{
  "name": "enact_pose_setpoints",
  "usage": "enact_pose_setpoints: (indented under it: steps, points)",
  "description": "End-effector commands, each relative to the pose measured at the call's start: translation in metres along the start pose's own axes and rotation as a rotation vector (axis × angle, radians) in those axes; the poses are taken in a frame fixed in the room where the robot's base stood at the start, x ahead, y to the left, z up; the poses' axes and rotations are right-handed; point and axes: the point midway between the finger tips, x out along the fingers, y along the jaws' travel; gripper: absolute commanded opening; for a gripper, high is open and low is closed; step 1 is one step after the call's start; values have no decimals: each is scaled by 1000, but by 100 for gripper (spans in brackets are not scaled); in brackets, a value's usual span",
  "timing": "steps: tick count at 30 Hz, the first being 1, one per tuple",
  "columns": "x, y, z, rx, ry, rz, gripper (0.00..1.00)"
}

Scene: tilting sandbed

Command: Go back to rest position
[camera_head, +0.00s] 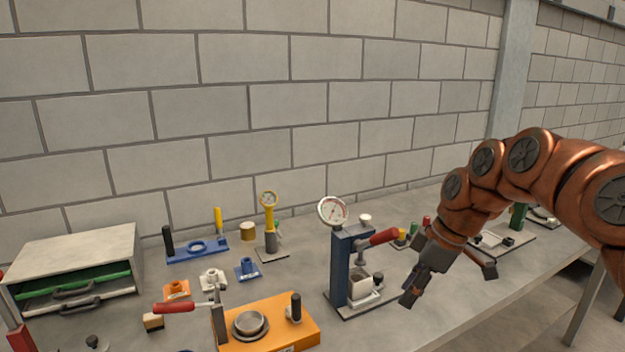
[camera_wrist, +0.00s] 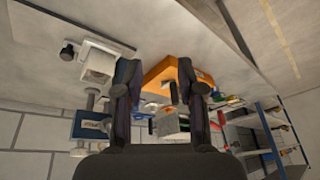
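My gripper (camera_head: 413,287) hangs at the end of my copper-coloured arm, right of the middle in the head view. It is above the front part of the workbench, to the right of the blue press with a round gauge (camera_head: 341,268), and points down and to the left. In the wrist view my gripper (camera_wrist: 156,72) shows two dark fingers spread apart with a clear gap between them. Nothing is held between them. The press partly shows at the left of the wrist view (camera_wrist: 90,124).
An orange fixture with a metal ring (camera_head: 268,322) stands at the front middle of the grey bench. A block wall (camera_head: 240,105) closes the back. Clear bench lies below my gripper.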

Motion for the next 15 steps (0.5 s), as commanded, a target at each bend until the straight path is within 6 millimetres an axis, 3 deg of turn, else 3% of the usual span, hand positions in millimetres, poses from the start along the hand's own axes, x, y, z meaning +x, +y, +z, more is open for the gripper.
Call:
enact_pose_setpoints:
  steps: [8, 15]
  points:
    - [3, -64, -1, 145, -74, -6, 39]
    - [18, -144, 28, 410, -196, 11, 39]
